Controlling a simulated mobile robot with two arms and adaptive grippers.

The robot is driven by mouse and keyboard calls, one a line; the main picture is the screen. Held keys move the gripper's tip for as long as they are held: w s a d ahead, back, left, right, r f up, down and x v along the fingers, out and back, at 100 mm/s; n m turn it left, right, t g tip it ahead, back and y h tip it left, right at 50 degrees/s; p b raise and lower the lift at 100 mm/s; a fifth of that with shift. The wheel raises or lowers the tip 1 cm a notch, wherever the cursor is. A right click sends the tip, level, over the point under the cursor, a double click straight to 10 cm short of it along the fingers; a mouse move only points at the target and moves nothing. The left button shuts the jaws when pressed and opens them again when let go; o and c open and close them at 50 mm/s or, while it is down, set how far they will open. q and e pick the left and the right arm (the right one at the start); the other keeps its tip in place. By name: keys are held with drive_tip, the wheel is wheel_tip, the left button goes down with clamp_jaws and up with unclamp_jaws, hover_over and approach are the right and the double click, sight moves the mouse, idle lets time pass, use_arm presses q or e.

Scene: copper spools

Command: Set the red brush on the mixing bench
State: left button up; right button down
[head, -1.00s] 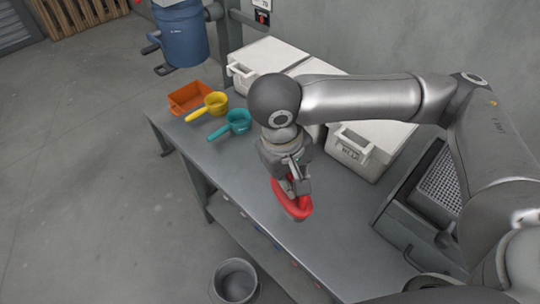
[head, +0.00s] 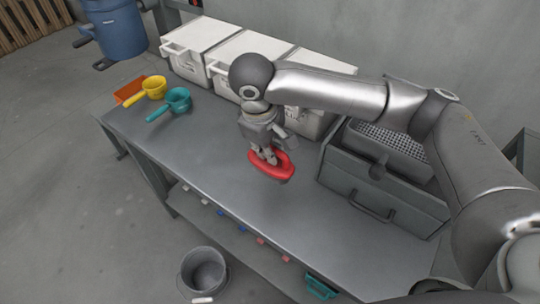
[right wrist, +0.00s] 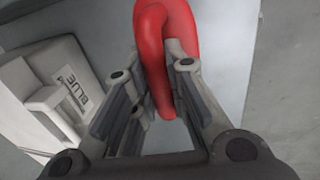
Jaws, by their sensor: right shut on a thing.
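The red brush (head: 271,168) is in my right gripper (head: 268,150) above the grey metal bench (head: 200,150), in the head view. The right wrist view shows its curved red handle (right wrist: 160,60) between the two fingers of the gripper (right wrist: 168,100). The gripper is shut on the handle. A dark edge shows under the brush; whether it touches the bench top I cannot tell. My left gripper is in neither view.
A yellow scoop (head: 152,88), a teal scoop (head: 177,100) and an orange tray (head: 127,92) are at the bench's left end. White bins (head: 187,50) line the back. A grey drawer unit (head: 372,192) stands right. The bench's middle is clear. A bucket (head: 203,272) is on the floor.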

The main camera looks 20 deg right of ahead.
drive_tip(key=w+f, duration=0.1)
drive_tip(key=w+d+f, duration=0.1)
drive_tip(key=f, duration=0.1)
drive_tip(key=shift+w+d+f, duration=0.15)
drive_tip(key=shift+w, duration=0.05)
drive_tip(key=shift+a+x, duration=0.15)
drive_tip(key=shift+x, duration=0.7)
drive_tip(key=shift+a+x, duration=0.15)
drive_tip(key=shift+x, duration=0.75)
drive_tip(key=shift+f+p, duration=0.15)
drive_tip(key=shift+p, duration=0.2)
drive_tip(key=c, duration=1.4)
unclamp_jaws()
drive_tip(key=shift+c, duration=0.2)
drive_tip(key=shift+d, duration=0.1)
drive_tip(key=v, duration=1.2)
drive_tip(key=shift+s+b, duration=0.1)
drive_tip(key=shift+b, duration=0.2)
